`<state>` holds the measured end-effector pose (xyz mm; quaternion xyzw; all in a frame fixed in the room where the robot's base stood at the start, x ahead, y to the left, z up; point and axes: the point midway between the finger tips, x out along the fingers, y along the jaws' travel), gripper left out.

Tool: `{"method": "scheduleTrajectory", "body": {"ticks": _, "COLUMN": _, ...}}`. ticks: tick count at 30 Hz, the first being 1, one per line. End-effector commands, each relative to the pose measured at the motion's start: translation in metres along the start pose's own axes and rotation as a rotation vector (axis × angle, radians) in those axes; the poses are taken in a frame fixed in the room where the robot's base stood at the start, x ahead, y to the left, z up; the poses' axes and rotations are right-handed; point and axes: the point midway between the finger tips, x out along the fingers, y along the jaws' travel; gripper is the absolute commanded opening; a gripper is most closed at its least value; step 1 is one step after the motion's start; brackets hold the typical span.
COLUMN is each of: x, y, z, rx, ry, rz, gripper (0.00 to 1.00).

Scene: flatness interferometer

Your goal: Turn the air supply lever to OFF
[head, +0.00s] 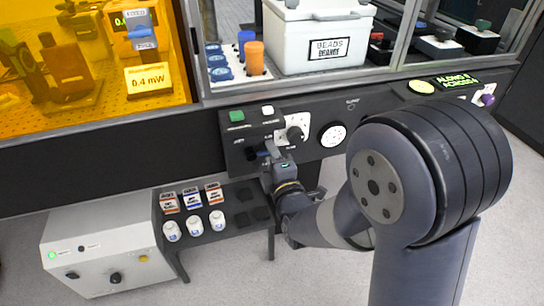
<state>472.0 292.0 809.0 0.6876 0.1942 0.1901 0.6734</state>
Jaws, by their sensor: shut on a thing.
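The black control panel (325,108) runs along the front of the bench. My gripper (266,153) is at the lower left of this panel, below the green and white buttons. It is shut on a small dark lever (252,154), which I take to be the air supply lever. My gripper and wrist hide much of the lever, and its label and exact angle are too small to read.
On the panel are a green button (236,116), a black knob on a white plate (294,133) and a round gauge (333,135). A low shelf (240,230) with small bottles stands below left, beside a grey box (105,245). My arm fills the right.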

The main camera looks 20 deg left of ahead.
Motion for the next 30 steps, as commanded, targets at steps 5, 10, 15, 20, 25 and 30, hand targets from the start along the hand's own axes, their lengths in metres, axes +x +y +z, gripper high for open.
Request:
{"method": "scheduleTrajectory", "body": {"ticks": 5, "x": 0.0, "y": -0.008, "z": 0.0, "rx": 0.073, "ry": 0.0, "rz": 0.002, "gripper": 0.14}}
{"method": "scheduleTrajectory", "body": {"ticks": 10, "x": 0.0, "y": -0.015, "z": -0.001, "rx": 0.198, "ry": 0.0, "rz": 0.004, "gripper": 0.14}}
{"method": "scheduleTrajectory", "body": {"ticks": 15, "x": 0.0, "y": -0.024, "z": -0.003, "rx": 0.354, "ry": 0.002, "rz": 0.004, "gripper": 0.14}}
{"method": "scheduleTrajectory", "body": {"ticks": 20, "x": 0.0, "y": -0.03, "z": -0.006, "rx": 0.507, "ry": 0.001, "rz": 0.003, "gripper": 0.14}}
{"method": "scheduleTrajectory", "body": {"ticks": 25, "x": 0.0, "y": -0.036, "z": -0.011, "rx": 0.67, "ry": 0.002, "rz": 0.003, "gripper": 0.14}}
{"method": "scheduleTrajectory", "body": {"ticks": 30, "x": 0.0, "y": -0.041, "z": -0.016, "rx": 0.832, "ry": 0.002, "rz": 0.002, "gripper": 0.14}}
